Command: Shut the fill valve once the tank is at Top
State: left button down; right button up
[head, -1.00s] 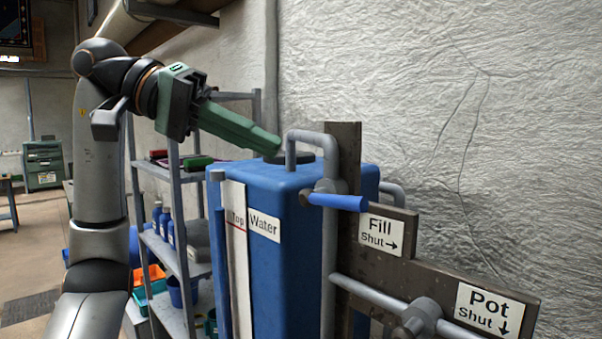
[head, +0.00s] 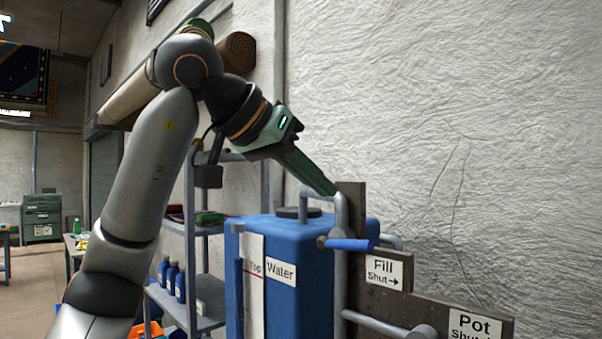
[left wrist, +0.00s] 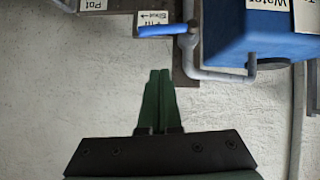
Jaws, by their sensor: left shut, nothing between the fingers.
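The blue water tank (head: 300,260) stands against the wall, with a "Water" label and a white level strip (head: 253,275) marked "Top". The level itself is too small to tell. The fill valve's blue handle (head: 350,245) points to the right, beside the "Fill Shut→" sign (head: 384,271). The handle (left wrist: 163,30) also shows in the left wrist view. My left gripper (head: 333,191) is shut and empty, above the handle near the top of the grey pipe and apart from the handle. Its closed fingers (left wrist: 158,75) show in the left wrist view. My right gripper is out of view.
A "Pot Shut" sign (head: 474,326) and a second valve (head: 423,332) sit lower right on the board. The grey fill pipe (head: 341,225) rises beside the tank. A shelf (head: 205,310) with blue bottles stands left. The wall at right is bare.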

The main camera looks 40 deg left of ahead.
aim_at(345, 245)
pick_arm(q)
jog(key=w+d+f, duration=0.1)
jog(key=w+f, duration=0.3)
jog(key=f, duration=0.2)
jog(key=shift+b, duration=0.4)
jog(key=shift+f, duration=0.1)
